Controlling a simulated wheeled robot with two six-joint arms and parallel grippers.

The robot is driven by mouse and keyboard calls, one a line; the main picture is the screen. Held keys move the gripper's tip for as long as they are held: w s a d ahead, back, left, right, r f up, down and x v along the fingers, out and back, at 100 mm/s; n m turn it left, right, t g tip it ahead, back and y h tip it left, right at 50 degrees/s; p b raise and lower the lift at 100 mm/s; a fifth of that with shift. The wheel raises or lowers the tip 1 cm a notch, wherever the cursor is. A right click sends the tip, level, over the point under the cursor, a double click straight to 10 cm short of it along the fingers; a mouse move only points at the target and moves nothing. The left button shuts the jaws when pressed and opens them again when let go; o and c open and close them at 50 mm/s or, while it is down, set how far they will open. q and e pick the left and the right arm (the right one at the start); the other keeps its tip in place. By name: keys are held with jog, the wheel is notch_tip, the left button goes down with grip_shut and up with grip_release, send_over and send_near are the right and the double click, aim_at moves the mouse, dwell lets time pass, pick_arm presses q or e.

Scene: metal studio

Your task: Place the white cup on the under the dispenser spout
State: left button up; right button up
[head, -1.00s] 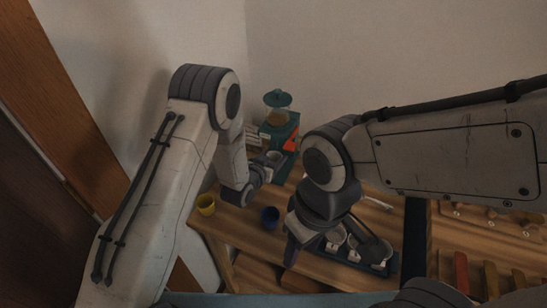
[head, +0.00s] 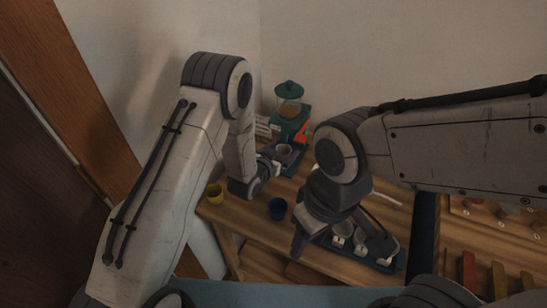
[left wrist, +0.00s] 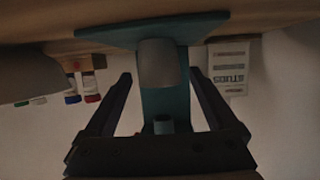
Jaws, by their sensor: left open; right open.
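The white cup (head: 285,149), dim grey in this light, stands at the foot of the teal dispenser (head: 291,113), on its base below the clear tank. My left gripper (head: 274,164) is beside the cup on its near left side, open. In the left wrist view the picture is upside down; the cup (left wrist: 160,65) shows ahead of my open left fingers (left wrist: 160,76), in front of the teal dispenser column (left wrist: 166,105). The spout is hard to make out. My right gripper (head: 298,243) is open near a dark tray of cups, partly hidden by its own arm.
The dark tray (head: 388,264) holds several white cups (head: 361,240). A white labelled box (head: 263,128) is left of the dispenser, which has an orange part (head: 306,131).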

pick_arm(q)
jog(key=b+v, duration=0.1)
jog(key=v, duration=1)
jog(key=shift+s+d+r+g, duration=0.15)
jog(key=shift+d+g, duration=0.1)
jog(key=shift+g, duration=0.05)
jog(key=s+r+g+y, duration=0.1)
jog(key=s+r+g, duration=0.3)
jog(key=s, duration=0.5)
jog(key=s+r+m+g+y, duration=0.1)
jog(key=s+r+g, duration=0.3)
jog(key=s, duration=0.5)
jog(key=s+r+m+g+y, duration=0.1)
jog(key=s+r+g+y, duration=0.2)
jog(key=s, duration=0.6)
jog(key=shift+s+a+r+g, duration=0.35)
jog(key=shift+s+r+g, duration=0.05)
jog(key=shift+g, duration=0.1)
jog(key=shift+r, duration=0.15)
notch_tip(320, 180, up, 5)
jog(key=p, duration=0.5)
